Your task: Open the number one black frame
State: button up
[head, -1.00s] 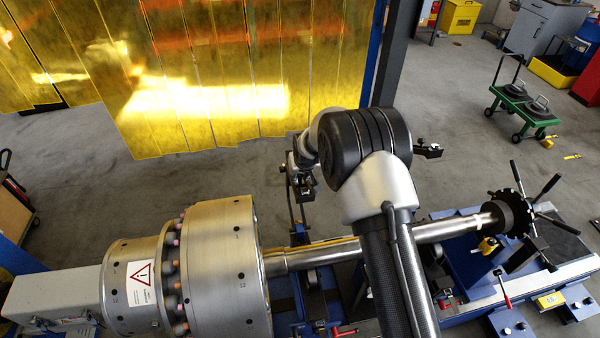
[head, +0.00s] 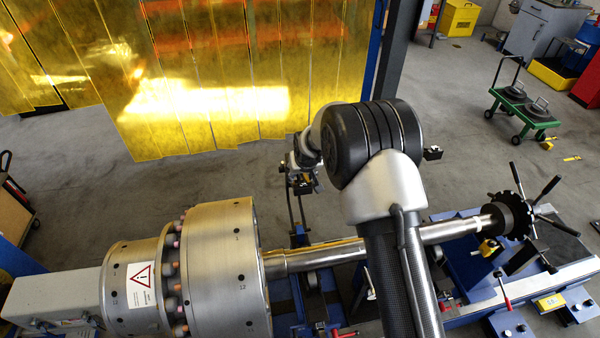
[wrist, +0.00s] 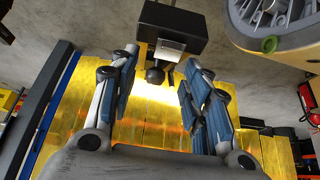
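A slim, curved black frame (head: 294,208) stands upright behind the shaft, right of the big steel rotor. Its number cannot be read. My gripper (head: 303,178) is by its upper end in the head view, partly hidden by my wrist. In the wrist view my gripper (wrist: 162,65) has its two blue-padded fingers spread apart. A black block (wrist: 172,28) with a grey plate and a round black knob (wrist: 155,76) shows between and beyond the fingertips. I cannot tell whether a finger touches it. A second black end piece (head: 433,153) sticks out right of my arm.
The steel rotor (head: 215,270) and its shaft (head: 440,230) lie across the blue machine bed. A yellow curtain (head: 230,80) hangs behind. A green cart (head: 522,108) stands at the far right. Open floor lies behind the machine.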

jog(key=v, duration=1)
jog(key=shift+w, duration=0.2)
jog(key=shift+r, duration=0.1)
jog(key=shift+c, duration=0.5)
